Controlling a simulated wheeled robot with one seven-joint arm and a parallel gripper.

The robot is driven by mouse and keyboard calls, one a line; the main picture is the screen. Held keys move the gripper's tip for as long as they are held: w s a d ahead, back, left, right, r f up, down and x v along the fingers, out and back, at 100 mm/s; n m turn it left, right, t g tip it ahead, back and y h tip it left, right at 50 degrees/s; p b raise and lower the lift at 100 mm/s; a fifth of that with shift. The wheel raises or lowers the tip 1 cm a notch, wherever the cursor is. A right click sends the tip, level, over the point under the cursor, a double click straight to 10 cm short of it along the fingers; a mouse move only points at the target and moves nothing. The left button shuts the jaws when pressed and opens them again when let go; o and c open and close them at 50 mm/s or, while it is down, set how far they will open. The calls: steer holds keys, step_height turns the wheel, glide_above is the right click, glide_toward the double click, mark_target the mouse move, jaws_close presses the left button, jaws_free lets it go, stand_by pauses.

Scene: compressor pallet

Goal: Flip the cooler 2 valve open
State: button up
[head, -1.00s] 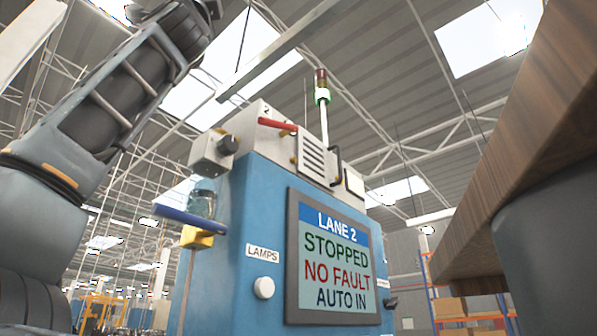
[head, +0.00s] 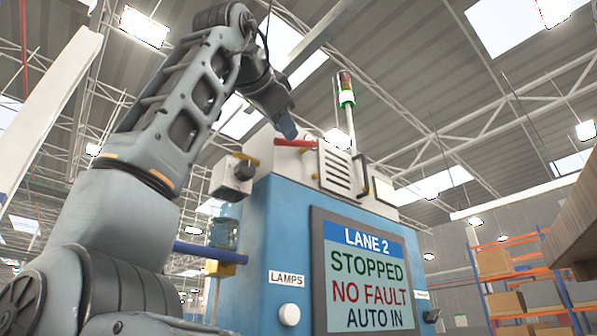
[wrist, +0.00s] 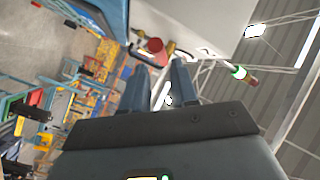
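A red lever handle (head: 294,142) lies nearly level on top of the blue cabinet, with a yellow fitting (head: 279,152) beside it. A blue lever handle (head: 205,252) with a yellow body (head: 226,268) sticks out from the cabinet's left side. I cannot read which lever is cooler 2. My gripper (head: 287,128) is just above the red lever in the head view; any contact is unclear. In the wrist view its two fingers (wrist: 160,68) are apart with nothing between them, and the red lever's end (wrist: 153,47) shows just beyond the fingertips.
The blue cabinet (head: 283,210) carries a screen (head: 367,275) reading LANE 2, STOPPED, NO FAULT, AUTO IN. Shelving (head: 500,265) is at right.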

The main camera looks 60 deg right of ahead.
mark_target(294, 142)
steer(key=shift+p+x, duration=0.65)
steer(key=shift+x, duration=2.55)
jaws_close()
